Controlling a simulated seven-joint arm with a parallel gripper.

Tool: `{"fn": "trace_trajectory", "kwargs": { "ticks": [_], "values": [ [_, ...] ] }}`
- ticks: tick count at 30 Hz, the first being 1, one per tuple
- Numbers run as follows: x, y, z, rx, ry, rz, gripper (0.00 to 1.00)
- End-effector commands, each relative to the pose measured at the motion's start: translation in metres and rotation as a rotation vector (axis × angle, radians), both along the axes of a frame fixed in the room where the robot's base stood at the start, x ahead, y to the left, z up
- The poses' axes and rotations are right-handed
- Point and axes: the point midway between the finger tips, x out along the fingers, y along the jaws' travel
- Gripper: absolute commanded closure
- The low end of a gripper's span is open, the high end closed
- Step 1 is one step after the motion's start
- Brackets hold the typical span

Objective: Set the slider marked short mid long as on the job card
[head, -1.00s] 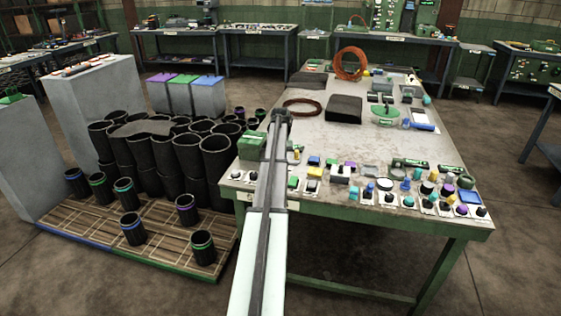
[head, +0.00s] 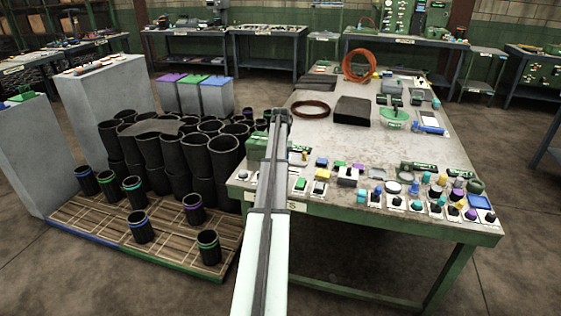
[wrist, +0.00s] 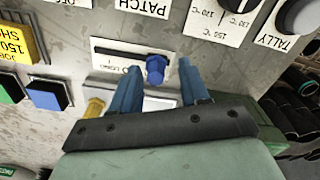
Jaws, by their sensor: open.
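In the wrist view, the slider is a pale plate with a dark slot (wrist: 118,51) and a blue knob (wrist: 155,69) at the slot's right end. A printed word under the slot looks like "LONG"; the other marks are hidden. My gripper (wrist: 159,67) is open, its two blue fingers on either side of the knob, with a visible gap on each side. A yellow card (wrist: 14,42) at the left edge reads "JOB", "150" and "SHO", cut off by the frame. In the head view my gripper cannot be made out.
Beside the slider are a blue button (wrist: 47,94), a "PATCH" label (wrist: 143,8), a dial marked with temperatures (wrist: 238,4) and a "TALLY" knob (wrist: 300,16). In the head view, several small controls line the bench's (head: 330,142) front edge. Black sleeves (head: 165,150) stand to the left.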

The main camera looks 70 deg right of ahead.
Motion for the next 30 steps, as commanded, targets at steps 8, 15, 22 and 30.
{"fn": "trace_trajectory", "kwargs": {
  "ticks": [8, 15, 22, 30],
  "values": [
    [-0.001, 0.0, 0.012, 0.0, 0.001, 0.0, 0.55],
    [0.0, -0.001, 0.055, -0.002, 0.0, 0.0, 0.55],
    [0.0, -0.001, 0.099, -0.001, 0.001, 0.0, 0.55],
    [0.0, 0.0, 0.131, -0.001, 0.0, 0.0, 0.55]
  ]
}}
